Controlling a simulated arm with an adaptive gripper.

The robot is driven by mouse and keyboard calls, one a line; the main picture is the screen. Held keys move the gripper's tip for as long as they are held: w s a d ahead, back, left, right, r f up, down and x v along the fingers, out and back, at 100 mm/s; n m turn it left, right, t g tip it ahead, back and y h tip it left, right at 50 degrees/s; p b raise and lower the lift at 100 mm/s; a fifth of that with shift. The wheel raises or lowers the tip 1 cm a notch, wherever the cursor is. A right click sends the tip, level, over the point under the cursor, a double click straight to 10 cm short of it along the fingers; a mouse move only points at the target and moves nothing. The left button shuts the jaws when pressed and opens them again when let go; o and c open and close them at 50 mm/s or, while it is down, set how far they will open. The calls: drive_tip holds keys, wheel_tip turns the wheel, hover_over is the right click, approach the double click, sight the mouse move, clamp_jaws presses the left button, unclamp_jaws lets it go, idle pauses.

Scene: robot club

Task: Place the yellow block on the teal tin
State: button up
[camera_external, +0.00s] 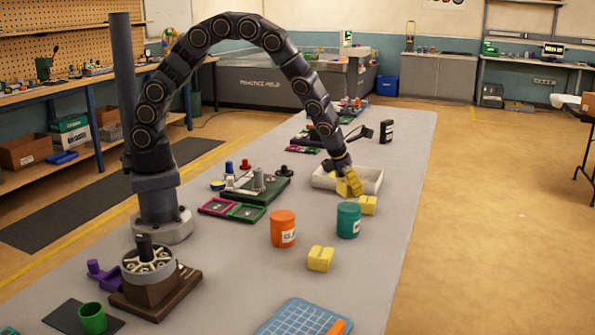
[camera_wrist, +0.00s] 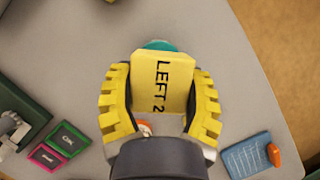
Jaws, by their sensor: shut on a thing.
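My gripper (camera_external: 350,184) has yellow toothed fingers and is shut on a yellow block (camera_wrist: 161,80) marked "LEFT 2", which fills the space between the fingers in the wrist view. In the external view the gripper hangs in front of a white tray, and its exact height is hard to judge. The teal tin (camera_external: 348,221) stands upright on the table just below and in front of the gripper. In the wrist view only an edge of the teal tin (camera_wrist: 159,45) shows past the block.
An orange tin (camera_external: 283,229) stands left of the teal tin. The white tray (camera_external: 373,183) is behind. A green board (camera_external: 262,192) with parts and pink and green frames (camera_external: 232,209) lie left. A blue grid mat (camera_external: 302,318) lies at the front.

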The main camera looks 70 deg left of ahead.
sight(349, 206)
drive_tip(key=shift+f, duration=1.65)
drive_tip(key=shift+f, duration=0.15)
drive_tip(key=o, duration=1.1)
